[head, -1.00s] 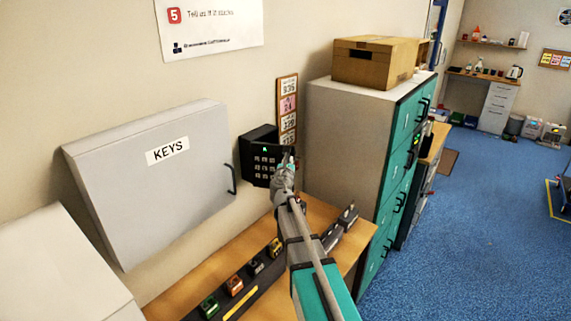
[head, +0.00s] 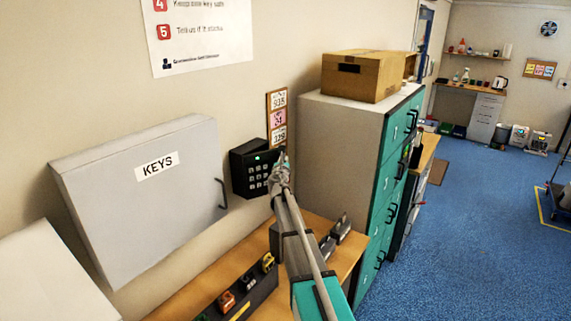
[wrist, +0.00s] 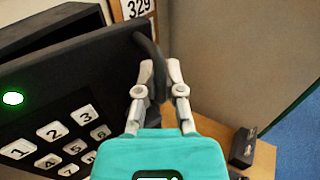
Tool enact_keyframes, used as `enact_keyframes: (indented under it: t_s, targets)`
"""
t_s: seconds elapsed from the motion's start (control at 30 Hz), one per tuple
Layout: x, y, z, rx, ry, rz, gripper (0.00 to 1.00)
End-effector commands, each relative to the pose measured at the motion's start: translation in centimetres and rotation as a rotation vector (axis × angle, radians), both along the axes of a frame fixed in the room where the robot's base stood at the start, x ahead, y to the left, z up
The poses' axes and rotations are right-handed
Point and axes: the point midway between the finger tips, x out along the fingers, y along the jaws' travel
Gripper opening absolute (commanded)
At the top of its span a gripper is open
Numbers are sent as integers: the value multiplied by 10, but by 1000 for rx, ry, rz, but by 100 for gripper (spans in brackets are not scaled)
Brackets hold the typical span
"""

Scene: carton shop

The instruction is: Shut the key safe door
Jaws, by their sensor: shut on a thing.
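The key safe (head: 240,155) is a small black box on the wall with a white-keyed keypad on its door (head: 257,182). In the wrist view the door (wrist: 60,95) stands ajar, its right side swung out from the box body (wrist: 50,28). A green light (wrist: 12,98) glows on the door. My gripper (head: 281,163) is at the door's right edge. In the wrist view my gripper (wrist: 160,75) is shut on the dark curved handle (wrist: 148,48). The fingers partly hide the handle. The inside of the safe is hidden.
A large grey KEYS cabinet (head: 140,205) hangs to the left. A wooden bench (head: 190,305) with padlocks in a dark rack lies below. Grey and teal lockers (head: 335,150) stand close on the right with a carton (head: 370,78) on top. Blue floor is open further right.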

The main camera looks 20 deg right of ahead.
Motion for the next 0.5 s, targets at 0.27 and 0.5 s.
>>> enact_keyframes:
  t_s: [0.27,0.5]
  targets:
    - [3,0,0,3,-1,2,0]
    - [3,0,0,3,-1,2,17]
